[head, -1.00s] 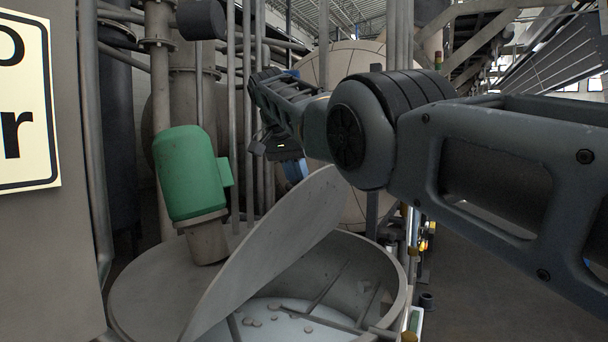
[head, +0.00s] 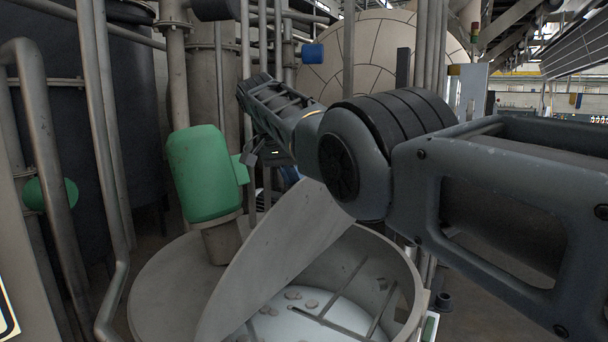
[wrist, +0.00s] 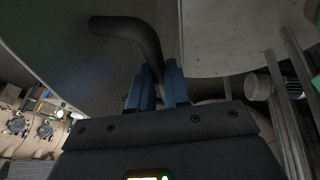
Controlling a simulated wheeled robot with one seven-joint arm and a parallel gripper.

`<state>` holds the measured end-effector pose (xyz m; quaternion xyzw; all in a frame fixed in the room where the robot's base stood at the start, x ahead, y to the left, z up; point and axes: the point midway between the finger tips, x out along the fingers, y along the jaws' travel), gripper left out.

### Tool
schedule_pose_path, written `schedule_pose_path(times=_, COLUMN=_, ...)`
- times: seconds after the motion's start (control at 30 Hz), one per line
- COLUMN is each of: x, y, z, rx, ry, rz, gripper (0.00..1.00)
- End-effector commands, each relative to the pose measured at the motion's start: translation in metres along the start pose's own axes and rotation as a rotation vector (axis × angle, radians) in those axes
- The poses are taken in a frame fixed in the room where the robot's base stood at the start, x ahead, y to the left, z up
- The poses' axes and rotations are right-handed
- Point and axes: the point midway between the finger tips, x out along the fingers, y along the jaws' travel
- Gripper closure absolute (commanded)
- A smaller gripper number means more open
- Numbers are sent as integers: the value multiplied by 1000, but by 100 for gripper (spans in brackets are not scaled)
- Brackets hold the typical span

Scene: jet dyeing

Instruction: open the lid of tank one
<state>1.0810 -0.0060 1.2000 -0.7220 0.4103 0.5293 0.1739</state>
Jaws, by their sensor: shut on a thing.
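The tank (head: 405,275) stands at the bottom centre of the head view, with a round, partly uncovered top. Its grey lid (head: 270,262) is tilted up steeply over the opening, and pale liquid with several floating lumps shows below. In the wrist view, the blue fingers of my gripper (wrist: 158,78) are shut on a dark bent handle (wrist: 132,27) beside a broad grey surface that looks like the lid. In the head view my gripper is at the far end of the arm, behind the lid's upper edge, and its fingers are mostly hidden.
A green motor (head: 205,175) stands on the tank's left side, close to the lid and my arm. Vertical pipes (head: 105,150) rise at the left and behind. A large rounded vessel (head: 375,50) is at the back. Floor shows at the right.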

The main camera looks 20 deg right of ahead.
Motion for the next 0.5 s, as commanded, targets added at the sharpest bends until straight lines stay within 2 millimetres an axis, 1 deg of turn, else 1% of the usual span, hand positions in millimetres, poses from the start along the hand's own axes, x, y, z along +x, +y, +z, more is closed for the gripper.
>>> schedule_pose_path(times=0.03, x=3, y=-4, z=10, rx=-11, ry=-17, rz=3, gripper=100)
schedule_pose_path(times=0.5, x=4, y=-6, z=13, rx=-11, ry=-17, rz=4, gripper=100)
